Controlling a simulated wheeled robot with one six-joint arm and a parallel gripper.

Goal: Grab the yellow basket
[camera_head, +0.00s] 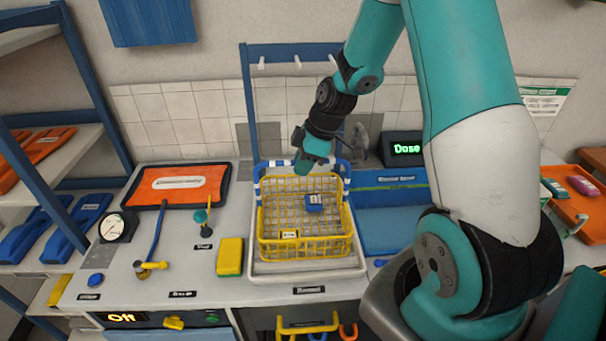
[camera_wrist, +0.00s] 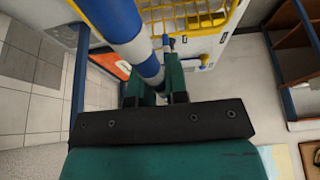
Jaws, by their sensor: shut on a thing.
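The yellow basket (camera_head: 326,246) is a wire mesh basket on the white tray (camera_head: 262,272) in the middle of the bench. It has blue-and-white striped handles at its back. My gripper (camera_head: 308,166) points down at the back left part of the basket. In the wrist view, my gripper (camera_wrist: 157,92) is shut on a striped handle (camera_wrist: 127,42), which passes between its fingers. Yellow mesh shows at the top of that view. A small blue box (camera_head: 314,202) lies in the basket. The exact finger contact is hidden in the head view.
A blue rack frame (camera_head: 252,110) with white hooks stands behind the basket. A yellow block (camera_head: 230,257) and a gauge (camera_head: 113,228) are on the left. A display (camera_head: 404,148) is at the back right, with a blue surface (camera_head: 385,228) below it.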

